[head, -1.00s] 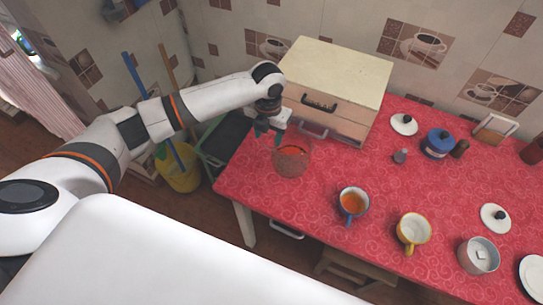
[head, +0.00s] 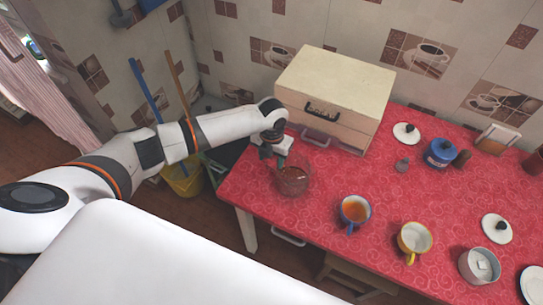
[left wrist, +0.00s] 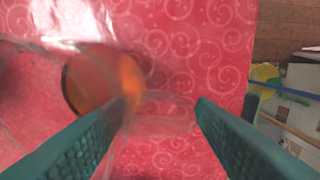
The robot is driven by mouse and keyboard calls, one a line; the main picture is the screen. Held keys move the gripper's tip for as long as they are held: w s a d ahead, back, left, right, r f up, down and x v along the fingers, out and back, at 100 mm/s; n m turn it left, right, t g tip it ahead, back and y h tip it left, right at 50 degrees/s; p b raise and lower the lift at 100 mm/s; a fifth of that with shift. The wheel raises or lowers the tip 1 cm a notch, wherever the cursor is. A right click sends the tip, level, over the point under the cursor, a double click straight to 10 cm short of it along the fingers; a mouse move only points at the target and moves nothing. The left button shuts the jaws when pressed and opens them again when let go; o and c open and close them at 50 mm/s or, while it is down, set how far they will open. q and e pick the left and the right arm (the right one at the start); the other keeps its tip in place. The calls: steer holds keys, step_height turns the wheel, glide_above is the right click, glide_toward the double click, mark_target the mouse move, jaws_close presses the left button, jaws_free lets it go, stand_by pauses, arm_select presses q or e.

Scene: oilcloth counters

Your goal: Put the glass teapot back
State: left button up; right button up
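The glass teapot (head: 292,182) is a clear round vessel near the left end of the red counter, in front of the small drawer cabinet. It appears to stand upright on the cloth. In the left wrist view its glass body (left wrist: 30,100) fills the left side, with an amber patch inside. My left gripper (head: 272,158) is at the teapot's left and back side. Its green fingers (left wrist: 163,105) are apart, with the clear handle loop (left wrist: 170,118) showing between or just beyond them. Whether they touch the handle is unclear. My right gripper is out of view.
The cream cabinet (head: 335,88) stands behind. A blue cup of tea (head: 354,211), a yellow cup (head: 413,239) and a grey canister (head: 479,266) stand to the right. A white lid (head: 406,134) and blue pot (head: 441,153) lie farther back. The counter's left edge is close.

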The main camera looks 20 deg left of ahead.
arm_select(q)
steer(key=o, duration=0.5)
steer(key=shift+c, duration=0.2)
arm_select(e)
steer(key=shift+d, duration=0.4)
arm_select(q)
steer(key=shift+r, duration=0.1)
step_height(320, 180, up, 12)
steer(key=b, duration=0.1)
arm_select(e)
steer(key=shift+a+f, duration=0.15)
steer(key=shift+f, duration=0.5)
arm_select(q)
steer(key=shift+d, duration=0.1)
